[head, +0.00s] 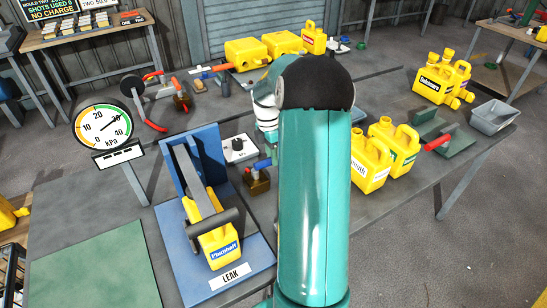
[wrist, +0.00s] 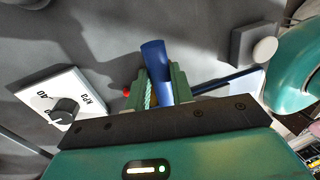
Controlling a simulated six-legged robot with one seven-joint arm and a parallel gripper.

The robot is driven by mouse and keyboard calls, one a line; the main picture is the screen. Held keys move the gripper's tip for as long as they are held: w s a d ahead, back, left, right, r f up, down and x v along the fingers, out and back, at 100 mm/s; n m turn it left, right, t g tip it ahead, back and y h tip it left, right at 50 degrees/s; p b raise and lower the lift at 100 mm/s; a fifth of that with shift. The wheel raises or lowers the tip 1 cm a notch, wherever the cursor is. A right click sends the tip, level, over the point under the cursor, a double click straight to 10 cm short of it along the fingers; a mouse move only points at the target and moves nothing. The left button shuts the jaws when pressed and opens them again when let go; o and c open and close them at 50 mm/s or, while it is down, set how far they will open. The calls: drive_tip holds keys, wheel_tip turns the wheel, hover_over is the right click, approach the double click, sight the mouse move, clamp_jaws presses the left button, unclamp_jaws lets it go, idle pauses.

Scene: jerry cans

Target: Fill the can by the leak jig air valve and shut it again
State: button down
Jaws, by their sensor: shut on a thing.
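The yellow can (head: 218,236) stands in the blue leak jig (head: 240,262) marked LEAK, with a grey bar across it. The air valve has a blue lever (head: 263,163) on a brass-coloured body (head: 257,182), right of the jig. In the wrist view my gripper (wrist: 156,88) is shut on the blue lever (wrist: 153,55), its green fingers on either side. My arm hides the gripper in the head view. The round kPa gauge (head: 95,138) stands left of the jig; its needle seems to point up and right, near 30.
A white kPa dial box (head: 238,152) with a black knob is beside the valve and shows in the wrist view (wrist: 62,100). A grey tray (head: 494,117) is far right.

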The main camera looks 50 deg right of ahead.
drive_tip(key=shift+w+r+n, duration=0.1)
drive_tip(key=shift+w+n, duration=0.15)
drive_tip(key=shift+n, duration=0.15)
drive_tip(key=c, duration=1.2)
unclamp_jaws()
drive_tip(key=shift+c, duration=0.2)
wheel_tip(320, 180, up, 14)
drive_tip(key=w, duration=0.2)
drive_tip(key=shift+w+d+f, duration=0.25)
drive_tip(key=shift+d, duration=0.15)
